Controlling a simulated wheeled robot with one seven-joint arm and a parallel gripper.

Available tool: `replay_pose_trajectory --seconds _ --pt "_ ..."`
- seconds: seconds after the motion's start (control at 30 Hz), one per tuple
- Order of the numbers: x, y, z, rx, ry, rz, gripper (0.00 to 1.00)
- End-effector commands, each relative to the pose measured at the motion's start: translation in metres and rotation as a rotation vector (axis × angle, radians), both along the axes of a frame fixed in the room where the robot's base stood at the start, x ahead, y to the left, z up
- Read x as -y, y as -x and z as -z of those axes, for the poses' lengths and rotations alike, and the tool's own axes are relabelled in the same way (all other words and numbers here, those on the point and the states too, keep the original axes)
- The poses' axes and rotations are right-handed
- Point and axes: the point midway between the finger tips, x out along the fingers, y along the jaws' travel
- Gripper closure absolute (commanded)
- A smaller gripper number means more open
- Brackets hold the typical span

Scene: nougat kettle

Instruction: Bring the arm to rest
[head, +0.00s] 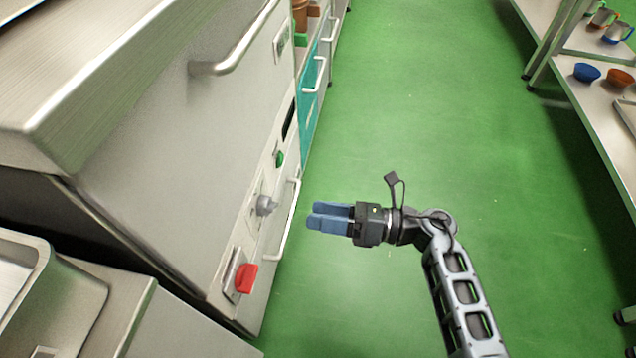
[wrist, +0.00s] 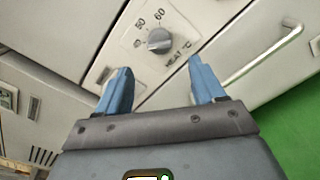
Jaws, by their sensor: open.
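My gripper (head: 312,217) has blue fingers and is held out over the green floor, pointing left at the front of a steel machine (head: 170,110). In the wrist view my gripper (wrist: 163,88) is open, with nothing between its fingers. A grey heat knob (head: 266,205) on the machine's front is a short way left of the fingertips. The knob also shows in the wrist view (wrist: 159,40), ahead of the gap between the fingers, with a scale marked 50 and 60. The fingers appear apart from the knob.
A red switch (head: 246,277) and a bar handle (head: 289,220) sit near the knob. A steel tray (head: 60,300) is at the lower left. A steel table (head: 590,105) with blue and brown bowls stands at the right. The green floor (head: 420,110) between is clear.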

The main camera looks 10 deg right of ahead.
Motion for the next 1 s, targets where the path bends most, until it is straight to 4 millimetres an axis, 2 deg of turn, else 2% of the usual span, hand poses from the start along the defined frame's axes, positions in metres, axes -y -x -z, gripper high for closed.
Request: replay_pose_trajectory --seconds 0.23,0.37,0.53,0.67,1.0 --pt "-0.001 0.002 -0.001 -0.005 -0.009 0.006 0.31" --pt "-0.006 0.018 -0.005 -0.053 -0.087 0.055 0.31" --pt "-0.007 0.061 -0.024 -0.208 -0.324 0.196 0.31" --pt "0.004 0.097 -0.043 -0.357 -0.537 0.308 0.31" --pt "0.061 0.194 -0.086 -0.797 -1.102 0.553 0.31"
